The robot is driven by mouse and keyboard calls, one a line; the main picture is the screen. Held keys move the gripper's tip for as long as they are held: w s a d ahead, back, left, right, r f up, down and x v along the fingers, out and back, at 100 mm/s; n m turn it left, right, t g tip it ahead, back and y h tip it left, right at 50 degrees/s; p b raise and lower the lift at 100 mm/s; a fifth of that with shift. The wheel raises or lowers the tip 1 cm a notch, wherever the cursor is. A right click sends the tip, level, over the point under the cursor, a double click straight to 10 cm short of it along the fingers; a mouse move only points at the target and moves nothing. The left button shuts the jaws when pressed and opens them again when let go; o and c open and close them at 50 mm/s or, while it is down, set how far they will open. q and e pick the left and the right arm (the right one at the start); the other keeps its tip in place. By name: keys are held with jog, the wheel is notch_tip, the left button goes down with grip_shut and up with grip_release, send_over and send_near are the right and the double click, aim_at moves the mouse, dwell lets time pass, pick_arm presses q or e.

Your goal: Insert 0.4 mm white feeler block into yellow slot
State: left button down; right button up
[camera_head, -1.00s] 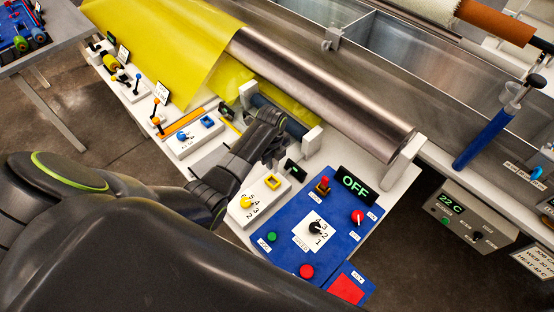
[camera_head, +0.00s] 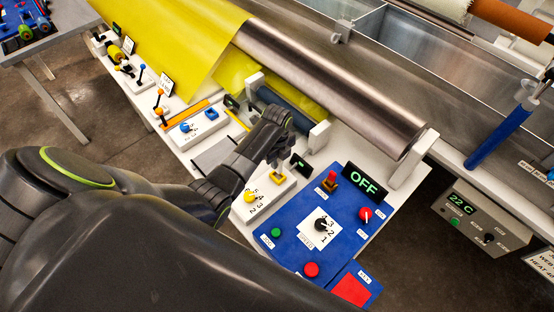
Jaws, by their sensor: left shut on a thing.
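My left gripper (camera_head: 277,158) reaches in from the left over the white bench, with its fingers pointing down at the small white block with the yellow slot (camera_head: 279,178). The fingertips are at or just above the slot and cover part of its yellow frame. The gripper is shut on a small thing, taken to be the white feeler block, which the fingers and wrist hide. I cannot tell whether it is inside the slot. A yellow knob (camera_head: 250,196) with printed numbers sits beside the slot. My right gripper is out of view.
A blue panel (camera_head: 290,250) with buttons, a dial and an OFF display (camera_head: 363,180) lies right of the slot. A blue slot (camera_head: 211,114) and blue knob stand further left. Behind are a dark blue roller (camera_head: 285,110), a steel roller (camera_head: 330,90) and yellow sheet (camera_head: 170,35).

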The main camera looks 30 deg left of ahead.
pick_arm(q)
jog(key=shift+f+b, duration=1)
jog(key=shift+f, duration=0.15)
jog(key=shift+f+b, duration=0.55)
jog(key=shift+f, duration=0.75)
jog(key=c, duration=1.3)
grip_release()
